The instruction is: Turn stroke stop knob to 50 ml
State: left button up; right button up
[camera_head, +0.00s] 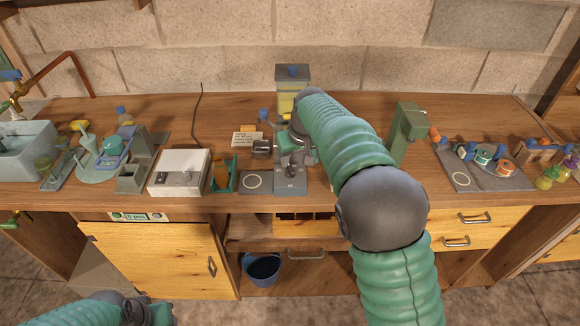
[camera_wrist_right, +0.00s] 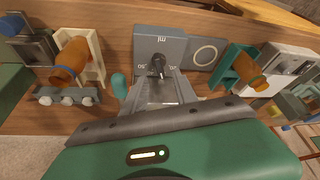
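The stroke stop knob (camera_wrist_right: 157,65) is a small dark knob with a pointer on a grey plate (camera_wrist_right: 150,42). The plate carries "ml" and small numbers, upside down in the right wrist view; I cannot read its exact setting. In the head view the grey plate (camera_head: 290,188) lies at the front of the bench, under my right gripper (camera_head: 290,152). The gripper's grey parts reach down close to the knob; whether they touch it, and the finger gap, I cannot make out. My left arm's end (camera_head: 137,312) is low at the left, away from the bench, its fingers unclear.
A dark mat with a white ring (camera_head: 253,183) lies beside the plate. A white box (camera_head: 180,172) and an orange bottle in a teal holder (camera_head: 222,175) stand to the left. A green stand (camera_head: 405,130) is to the right. A yellow-filled container (camera_head: 291,90) is behind.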

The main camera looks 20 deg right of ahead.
aim_at(292, 168)
jog(key=x, duration=0.2)
jog(key=d+x, duration=0.1)
jog(key=x, duration=0.2)
jog(key=shift+a+f, duration=0.2)
jog(key=shift+a+r, duration=0.1)
jog(key=shift+a, duration=0.55)
jog(key=shift+d, duration=0.6)
grip_shut()
jog(key=shift+a, duration=0.25)
